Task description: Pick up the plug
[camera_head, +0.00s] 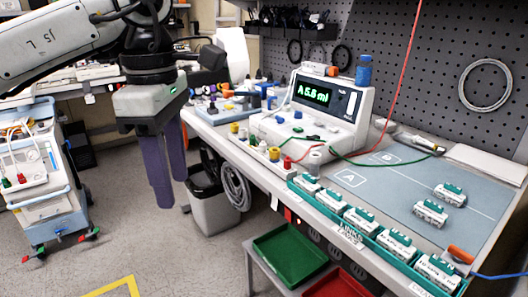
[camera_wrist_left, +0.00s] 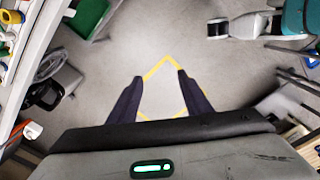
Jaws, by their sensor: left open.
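My left gripper (camera_head: 169,192) hangs over the open floor to the left of the bench, fingers pointing down. In the left wrist view its two dark fingers (camera_wrist_left: 160,80) are apart with only floor between them. An orange plug-like end (camera_head: 461,254) on a blue cable lies at the right end of the bench, far from this gripper. I cannot tell which cable end is the plug. My right gripper is not in view.
Several green-and-white modules stand along the bench front in a teal rack (camera_head: 322,208); two more lie on the grey mat (camera_head: 382,185). A green bin (camera_head: 290,255) and a red bin (camera_head: 335,284) sit below. A waste bin (camera_head: 213,213) and a blue cart (camera_head: 47,205) stand left.

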